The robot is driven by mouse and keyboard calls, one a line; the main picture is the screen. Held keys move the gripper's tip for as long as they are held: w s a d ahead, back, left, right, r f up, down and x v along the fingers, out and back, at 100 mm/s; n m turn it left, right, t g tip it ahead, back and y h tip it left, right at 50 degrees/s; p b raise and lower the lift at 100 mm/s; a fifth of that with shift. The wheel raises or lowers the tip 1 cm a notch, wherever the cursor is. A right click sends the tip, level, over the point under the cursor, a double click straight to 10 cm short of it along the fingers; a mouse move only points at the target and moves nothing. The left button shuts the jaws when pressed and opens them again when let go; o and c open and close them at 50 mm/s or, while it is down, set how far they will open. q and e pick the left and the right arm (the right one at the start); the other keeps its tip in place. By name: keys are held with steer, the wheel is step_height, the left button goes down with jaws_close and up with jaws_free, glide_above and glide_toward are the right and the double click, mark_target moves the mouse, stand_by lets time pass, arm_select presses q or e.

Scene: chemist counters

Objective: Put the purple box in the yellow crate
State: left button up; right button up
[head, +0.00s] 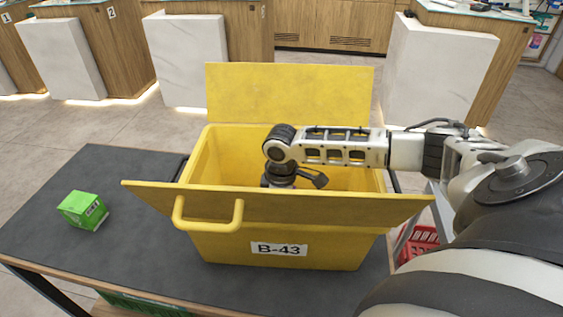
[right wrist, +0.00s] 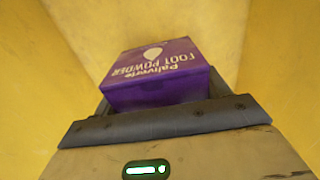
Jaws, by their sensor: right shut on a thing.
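The yellow crate (head: 220,240), labelled B-43, stands on the dark table with both lid flaps open. My right arm comes in from the right over the crate and bends down into it. In the head view the gripper's fingertips and the purple box are hidden by the crate's front flap. In the right wrist view the purple box (right wrist: 155,92), marked foot powder, is held at my right gripper (right wrist: 158,108), with yellow crate walls around it. I cannot tell how far the box is above the crate floor. My left gripper is in neither view.
A green box (head: 83,210) lies on the dark table top (head: 135,175) left of the crate. The crate's front flap with its handle (head: 208,222) sticks out toward me. A red basket (head: 417,243) is below at the right. Counters stand behind.

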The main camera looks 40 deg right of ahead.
steer(key=o, duration=1)
step_height(320, 180, up, 13)
steer(key=shift+r, duration=0.15)
step_height(320, 180, down, 13)
steer(key=shift+f, duration=0.1)
steer(key=shift+r, duration=0.35)
